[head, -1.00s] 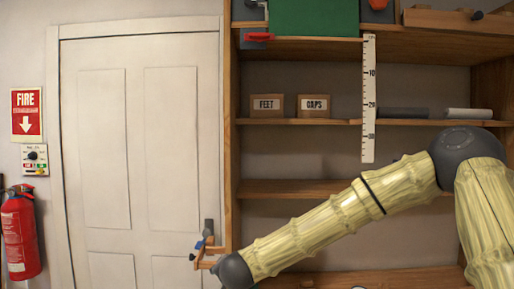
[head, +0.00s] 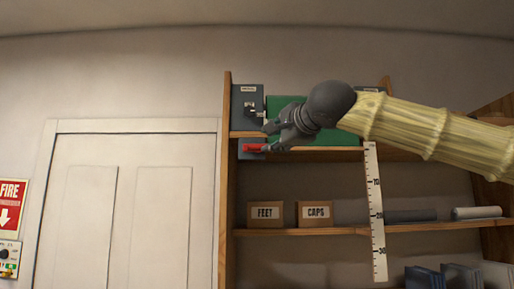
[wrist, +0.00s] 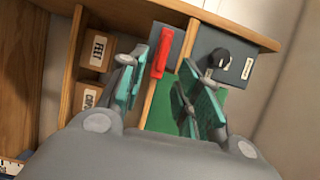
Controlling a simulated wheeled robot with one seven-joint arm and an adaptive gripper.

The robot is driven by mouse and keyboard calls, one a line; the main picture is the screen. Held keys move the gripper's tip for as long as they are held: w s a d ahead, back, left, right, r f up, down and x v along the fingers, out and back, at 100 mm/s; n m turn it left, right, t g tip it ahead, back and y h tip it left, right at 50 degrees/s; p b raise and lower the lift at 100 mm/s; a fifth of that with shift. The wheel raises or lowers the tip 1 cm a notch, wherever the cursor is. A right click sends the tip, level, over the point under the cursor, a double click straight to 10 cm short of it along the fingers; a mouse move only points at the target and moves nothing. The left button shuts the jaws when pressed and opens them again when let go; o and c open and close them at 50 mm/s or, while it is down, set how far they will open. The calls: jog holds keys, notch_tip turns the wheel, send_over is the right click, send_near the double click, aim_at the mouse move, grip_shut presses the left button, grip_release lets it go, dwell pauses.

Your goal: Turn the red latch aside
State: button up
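The red latch (head: 253,148) is a short bar on a small grey plate (head: 246,155) at the front edge of the upper shelf. It lies roughly level in the head view. In the wrist view the red latch (wrist: 162,53) shows lengthwise beyond my fingertips, nearer the left finger. My gripper (head: 267,138) is raised to the upper shelf, just right of the latch. In the wrist view my gripper (wrist: 160,82) has its two teal-padded fingers spread apart with nothing between them. Whether a finger touches the latch I cannot tell.
A green panel (head: 284,102) stands behind my gripper, partly hidden. A grey box with a dark knob (head: 248,104) is left of it. Boxes marked FEET (head: 265,213) and CAPS (head: 315,212) sit below. A white ruler (head: 376,215) hangs from the shelf edge.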

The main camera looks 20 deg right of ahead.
aim_at(260, 146)
jog(key=w+p, duration=0.1)
jog(key=w, duration=0.2)
jog(key=w+p, duration=0.2)
jog(key=w, duration=0.2)
jog(key=w+a+p, duration=0.1)
jog(key=w, duration=0.2)
jog(key=shift+w+r, duration=0.25)
grip_shut()
